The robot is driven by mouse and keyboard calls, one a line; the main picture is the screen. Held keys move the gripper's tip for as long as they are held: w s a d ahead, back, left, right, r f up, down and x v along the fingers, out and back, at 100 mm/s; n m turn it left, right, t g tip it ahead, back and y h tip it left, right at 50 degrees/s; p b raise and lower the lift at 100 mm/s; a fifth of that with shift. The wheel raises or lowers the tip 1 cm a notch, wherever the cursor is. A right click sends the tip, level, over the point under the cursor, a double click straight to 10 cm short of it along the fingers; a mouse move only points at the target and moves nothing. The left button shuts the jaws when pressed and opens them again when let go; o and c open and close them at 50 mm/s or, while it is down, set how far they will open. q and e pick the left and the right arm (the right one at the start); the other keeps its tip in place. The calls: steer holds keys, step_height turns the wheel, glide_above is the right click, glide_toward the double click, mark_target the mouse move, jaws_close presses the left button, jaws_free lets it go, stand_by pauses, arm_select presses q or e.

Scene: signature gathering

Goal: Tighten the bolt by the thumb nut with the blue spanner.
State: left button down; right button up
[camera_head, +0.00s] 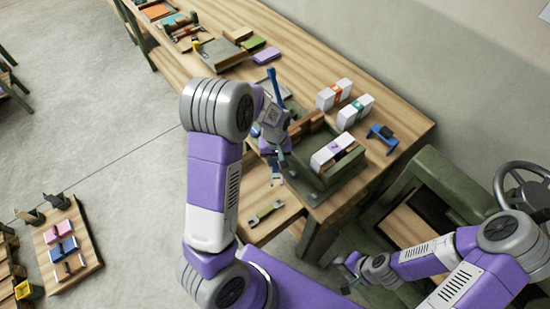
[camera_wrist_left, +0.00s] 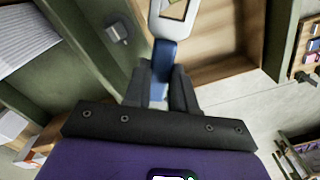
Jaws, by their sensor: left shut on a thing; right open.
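My left gripper (camera_wrist_left: 158,92) is shut on the blue handle of the blue spanner (camera_wrist_left: 163,65). The spanner's silver ring-shaped head points away from the fingers, over a wooden surface. In the head view my left gripper (camera_head: 275,152) is beside the green bench fixture (camera_head: 325,185), at the table's near edge. A small grey bolt-like knob (camera_wrist_left: 118,29) sits on a green wall, left of the spanner head and apart from it. I cannot tell the thumb nut apart. My right gripper (camera_head: 350,272) is open and empty at the lower right.
A green-handled spanner (camera_head: 265,212) lies on a low wooden board. White boxes with orange (camera_head: 334,95), teal (camera_head: 355,111) and purple (camera_head: 332,154) labels stand around the fixture. A blue clamp-like piece (camera_head: 382,137) is at right. A handwheel (camera_head: 520,185) stands beyond my right arm.

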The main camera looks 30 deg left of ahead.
arm_select(q)
steer(key=shift+f+b, duration=1.65)
steer(key=shift+f, duration=0.55)
steer(key=a+m, duration=0.6)
steer(key=m, duration=0.5)
steer(key=shift+s+a, duration=0.3)
steer(key=shift+a, duration=0.1)
steer(key=shift+r+p, duration=0.15)
steer(key=shift+p, duration=0.15)
steer(key=shift+r+p, duration=1.6)
steer(key=shift+r, duration=0.65)
